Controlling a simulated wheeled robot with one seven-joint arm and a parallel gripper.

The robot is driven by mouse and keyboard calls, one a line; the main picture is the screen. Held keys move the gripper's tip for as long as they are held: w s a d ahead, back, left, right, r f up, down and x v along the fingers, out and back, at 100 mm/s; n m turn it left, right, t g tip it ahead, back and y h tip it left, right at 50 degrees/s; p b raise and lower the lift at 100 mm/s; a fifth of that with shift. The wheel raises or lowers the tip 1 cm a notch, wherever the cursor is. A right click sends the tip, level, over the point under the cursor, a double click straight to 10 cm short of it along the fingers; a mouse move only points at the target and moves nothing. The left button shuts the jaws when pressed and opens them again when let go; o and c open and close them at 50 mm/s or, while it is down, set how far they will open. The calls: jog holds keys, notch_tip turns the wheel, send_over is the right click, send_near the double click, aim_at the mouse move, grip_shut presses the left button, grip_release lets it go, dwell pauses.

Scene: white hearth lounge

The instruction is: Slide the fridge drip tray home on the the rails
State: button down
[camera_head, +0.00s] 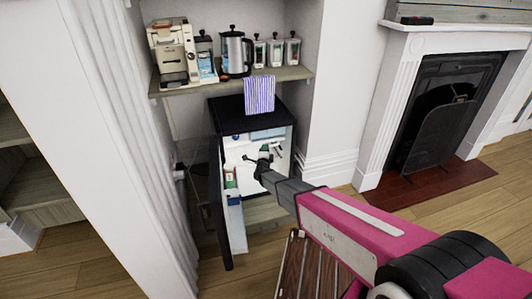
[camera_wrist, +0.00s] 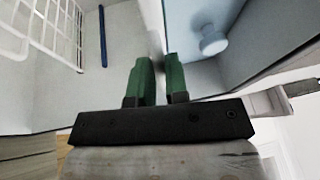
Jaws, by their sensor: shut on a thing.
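The small black fridge (camera_head: 252,114) stands open under a shelf, its door (camera_head: 222,205) swung out to the left. My gripper (camera_head: 264,160) reaches into its upper part, below a light blue panel (camera_head: 268,133). In the wrist view my green fingers (camera_wrist: 158,82) are close together with a narrow pale strip between them. They appear shut on the edge of the drip tray (camera_wrist: 154,32), which is seen nearly edge-on. The light blue panel with a round knob (camera_wrist: 208,40) is just to the right. The rails cannot be made out clearly.
A white wire rack (camera_wrist: 45,32) and a blue bar (camera_wrist: 102,38) are at the left in the wrist view. Cartons (camera_head: 231,180) sit in the door. A striped cloth (camera_head: 259,95) hangs above the fridge front. A slatted wooden item (camera_head: 312,265) lies on the floor.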

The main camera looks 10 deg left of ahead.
jog(key=shift+w+a+f, duration=0.1)
jog(key=shift+w+a, duration=0.45)
jog(key=shift+w, duration=0.4)
jog(key=shift+w+a, duration=0.55)
jog(key=shift+w, duration=0.35)
jog(key=c, duration=1.1)
grip_release()
jog(key=shift+o, duration=0.2)
jog(key=shift+s, duration=0.1)
jog(key=s+d, duration=0.4)
jog(key=s, duration=0.3)
jog(key=shift+s+d, duration=0.25)
jog(key=shift+d, duration=0.1)
